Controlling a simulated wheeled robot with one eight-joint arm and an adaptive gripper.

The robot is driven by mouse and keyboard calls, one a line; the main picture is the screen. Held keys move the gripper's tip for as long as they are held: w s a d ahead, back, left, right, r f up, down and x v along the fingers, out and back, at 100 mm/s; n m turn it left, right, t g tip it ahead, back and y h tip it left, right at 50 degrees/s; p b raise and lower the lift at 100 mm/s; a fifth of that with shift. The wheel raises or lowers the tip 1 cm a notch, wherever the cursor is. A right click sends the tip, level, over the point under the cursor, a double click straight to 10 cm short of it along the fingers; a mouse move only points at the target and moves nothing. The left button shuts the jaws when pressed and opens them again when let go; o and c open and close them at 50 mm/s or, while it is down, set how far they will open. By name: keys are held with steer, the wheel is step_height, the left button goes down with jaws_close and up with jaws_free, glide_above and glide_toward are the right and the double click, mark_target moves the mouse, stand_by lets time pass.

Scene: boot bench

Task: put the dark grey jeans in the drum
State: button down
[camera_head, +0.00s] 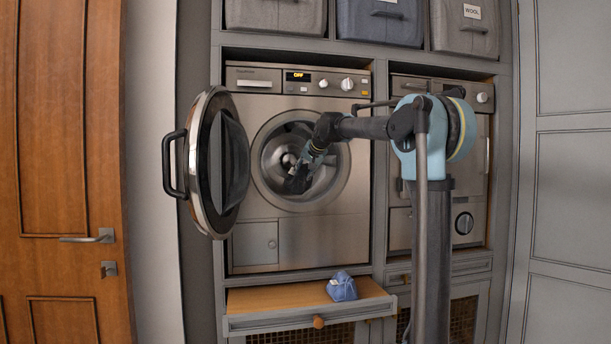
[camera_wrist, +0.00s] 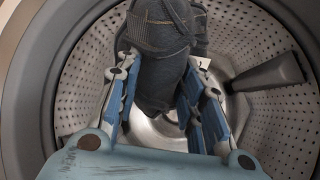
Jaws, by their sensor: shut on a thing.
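The dark grey jeans (camera_wrist: 165,50) are a bunched, folded bundle with visible seams in the wrist view. My gripper (camera_wrist: 160,110) is shut on them, with a blue finger on each side of the cloth. The metal drum (camera_wrist: 258,110) with its perforated wall surrounds the jeans and fingers in the wrist view. In the head view my gripper (camera_head: 305,172) is at the mouth of the open washing machine (camera_head: 345,225), in front of the drum (camera_head: 275,160). The jeans (camera_head: 297,184) show there as a small dark shape. Whether they touch the drum wall I cannot tell.
The round door (camera_head: 212,165) stands open to the left. A blue cloth bundle (camera_head: 341,287) lies on the pulled-out wooden shelf (camera_head: 270,297) below. A second machine (camera_head: 470,190) stands to the right, partly behind my arm. Storage bins (camera_head: 380,22) sit above.

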steer(key=w+a+f, duration=0.1)
steer(key=w+a, duration=0.1)
steer(key=w, duration=0.5)
steer(key=w+a+f, duration=0.2)
steer(key=w, duration=0.5)
stand_by(0.4)
steer(key=c, duration=1)
jaws_free()
steer(key=v, duration=1.2)
steer(key=shift+d+f, duration=0.1)
